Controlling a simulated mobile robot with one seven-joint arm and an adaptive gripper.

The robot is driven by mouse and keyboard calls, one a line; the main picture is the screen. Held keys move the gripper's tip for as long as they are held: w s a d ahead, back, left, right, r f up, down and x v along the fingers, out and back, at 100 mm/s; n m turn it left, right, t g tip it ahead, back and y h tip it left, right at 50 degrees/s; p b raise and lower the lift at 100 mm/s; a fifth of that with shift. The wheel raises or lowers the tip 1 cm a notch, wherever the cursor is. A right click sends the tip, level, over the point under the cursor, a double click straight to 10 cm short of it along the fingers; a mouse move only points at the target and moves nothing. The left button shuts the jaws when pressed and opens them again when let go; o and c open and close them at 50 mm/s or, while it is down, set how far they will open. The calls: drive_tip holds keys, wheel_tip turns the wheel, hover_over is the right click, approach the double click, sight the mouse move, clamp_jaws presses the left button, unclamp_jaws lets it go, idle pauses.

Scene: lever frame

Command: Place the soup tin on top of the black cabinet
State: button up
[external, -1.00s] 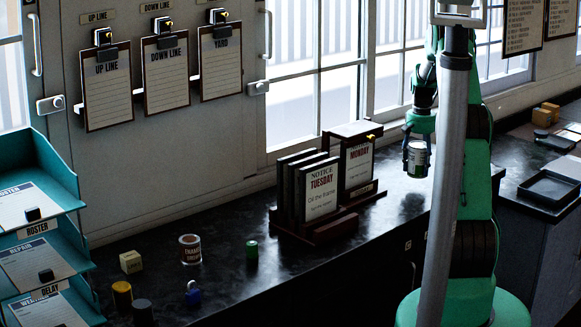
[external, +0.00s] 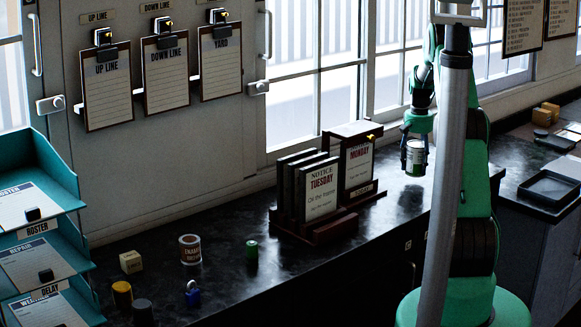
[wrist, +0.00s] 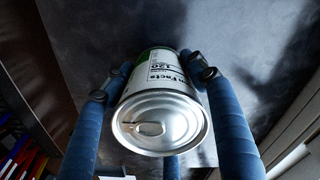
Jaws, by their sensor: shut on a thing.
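The soup tin (external: 416,160), white and green with a silver lid, is held upright above the dark counter at the right, under my arm. My gripper (external: 414,150) is shut on it, with fingers on both sides. In the wrist view the tin (wrist: 160,112) shows its pull-tab end and printed label between the blue fingers. A dark shadow lies on the counter below, and the tin is clear of the surface. The black cabinet (external: 408,247) appears to be the dark unit with door handles under the counter top (external: 370,228); my column hides part of it.
A notice rack (external: 318,190) stands left of the tin. A black tray (external: 548,189) lies on the right-hand counter.

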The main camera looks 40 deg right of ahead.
sight(417, 144)
drive_tip(key=shift+f, duration=1.25)
drive_tip(key=shift+f, duration=0.1)
drive_tip(key=o, duration=1.6)
wheel_tip(417, 144, up, 12)
drive_tip(key=shift+r, duration=0.1)
